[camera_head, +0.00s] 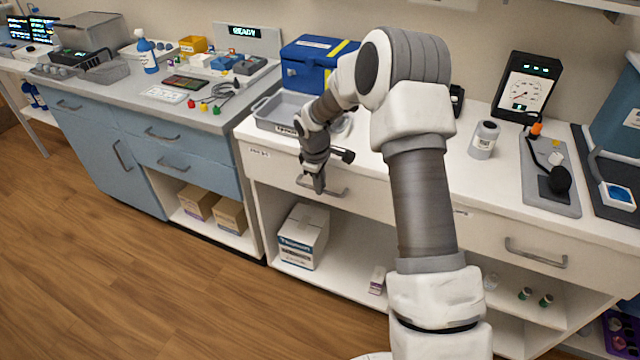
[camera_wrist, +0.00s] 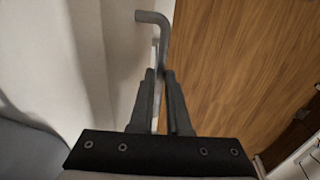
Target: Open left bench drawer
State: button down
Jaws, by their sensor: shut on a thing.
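The left drawer (camera_head: 262,165) of the white bench has a pale front and looks closed in the head view. Its grey bar handle (camera_head: 335,191) shows to the right of my gripper (camera_head: 318,186). In the wrist view, the fingers of my gripper (camera_wrist: 160,78) close around the handle (camera_wrist: 152,18), whose bent end sticks out beyond the fingertips. The drawer front (camera_wrist: 95,60) is the pale surface at left there. The handle's stretch between the fingers is mostly hidden.
A grey tray (camera_head: 262,112) and a blue box (camera_head: 305,68) stand on the bench above. A cardboard box (camera_head: 301,236) sits on the open shelf below. The right bench drawer (camera_head: 490,238) looks closed. Wooden floor (camera_head: 150,285) in front is clear.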

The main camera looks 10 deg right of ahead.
jog(key=s+a+b, duration=0.4)
jog(key=s+a, duration=0.6)
jog(key=s, duration=0.4)
jog(key=s+a+b, duration=0.4)
jog(key=s+a, duration=0.6)
jog(key=s, duration=0.4)
jog(key=shift+a, duration=0.2)
jog(key=c, duration=0.9)
grip_release()
jog(key=s+r+p, duration=0.1)
jog(key=r+p, duration=0.1)
jog(key=r, duration=0.3)
jog(key=a+r+p, duration=0.1)
jog(key=r+p, duration=0.1)
jog(key=r, duration=0.4)
jog(key=s+r+p, duration=0.1)
jog(key=r+p, duration=0.1)
jog(key=r, duration=0.4)
jog(key=shift+s+a, duration=0.3)
jog(key=shift+a, duration=0.1)
jog(key=shift+r, duration=0.1)
